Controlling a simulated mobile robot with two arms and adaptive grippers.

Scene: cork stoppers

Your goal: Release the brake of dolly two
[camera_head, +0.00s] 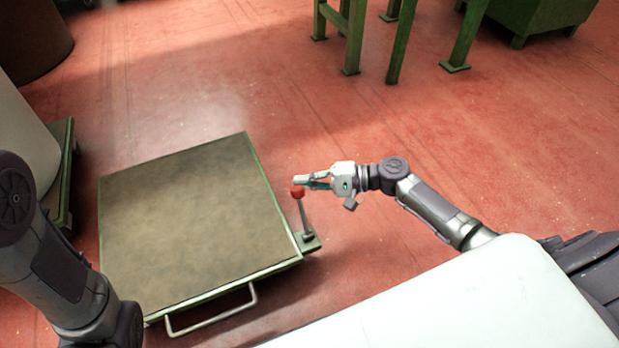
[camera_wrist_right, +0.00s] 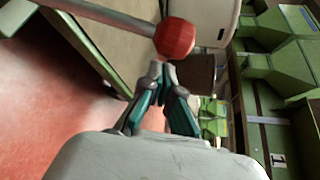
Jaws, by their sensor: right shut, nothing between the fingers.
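A low flat dolly (camera_head: 185,215) with a brown top and green rim stands on the floor in the head view. A brake lever (camera_head: 304,217) with a red ball knob (camera_head: 297,191) rises from a small plate at its right corner. My right gripper (camera_head: 306,181) is shut and empty, with its fingertips at the knob. In the right wrist view the red knob (camera_wrist_right: 174,38) is just beyond the closed fingertips (camera_wrist_right: 165,68); I cannot tell whether they touch. My left arm shows at the left edge, but its gripper is out of view.
A wire handle (camera_head: 212,312) sticks out from the dolly's near side. Another green dolly (camera_head: 64,160) bearing a large pale cylinder (camera_head: 22,140) stands at the left. Green legs (camera_head: 398,45) stand at the back.

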